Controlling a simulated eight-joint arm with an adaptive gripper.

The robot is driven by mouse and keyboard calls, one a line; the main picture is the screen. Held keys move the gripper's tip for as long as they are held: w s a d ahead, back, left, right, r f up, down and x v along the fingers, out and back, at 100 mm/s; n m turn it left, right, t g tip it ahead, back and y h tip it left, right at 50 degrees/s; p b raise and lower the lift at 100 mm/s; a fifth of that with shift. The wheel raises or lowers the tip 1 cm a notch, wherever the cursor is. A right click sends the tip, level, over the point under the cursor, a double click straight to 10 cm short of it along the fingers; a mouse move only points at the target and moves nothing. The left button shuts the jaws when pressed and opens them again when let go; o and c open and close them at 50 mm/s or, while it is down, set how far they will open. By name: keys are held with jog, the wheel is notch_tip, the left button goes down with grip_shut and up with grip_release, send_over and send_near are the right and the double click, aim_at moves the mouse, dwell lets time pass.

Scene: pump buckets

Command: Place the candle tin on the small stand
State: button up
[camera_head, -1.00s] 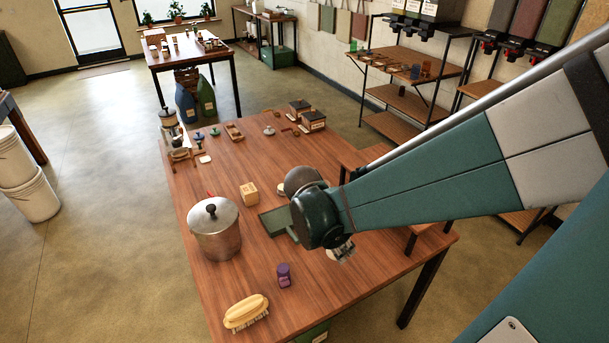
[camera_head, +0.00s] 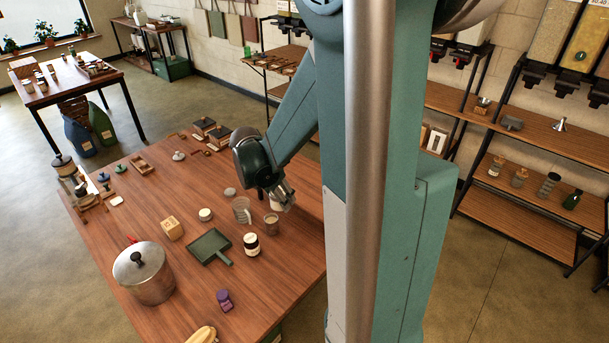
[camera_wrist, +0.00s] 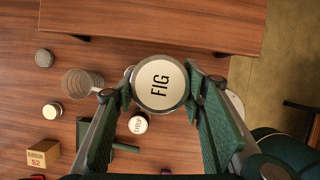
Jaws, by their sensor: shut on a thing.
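The candle tin (camera_wrist: 158,85), round with a pale lid marked FIG, is between my gripper's fingers (camera_wrist: 158,92) in the wrist view. The fingers touch it on both sides. In the head view my gripper (camera_head: 284,196) is over the right part of the table, with a pale bit of the tin (camera_head: 276,205) below it. The small stand (camera_wrist: 150,20) is a raised wooden board with dark legs at the top of the wrist view. The tin appears just short of its near edge. My arm hides the stand in the head view.
A green tray with a handle (camera_head: 207,246), a wooden block (camera_head: 172,228) and a steel pot (camera_head: 145,275) are further left. The stand's visible top is bare.

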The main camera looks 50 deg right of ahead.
jog(key=w+d+r+p, duration=0.1)
jog(key=d+r+p, duration=0.2)
jog(key=d, duration=0.7)
jog(key=w+d+r+p, duration=0.2)
jog(key=d+p, duration=0.3)
jog(key=d, duration=0.6)
jog(key=shift+r+n, duration=0.3)
jog(key=shift+r, duration=0.4)
jog(key=shift+f, duration=2.9)
jog(key=shift+f, duration=0.1)
jog(key=shift+f, duration=2)
jog(key=shift+f, duration=0.15)
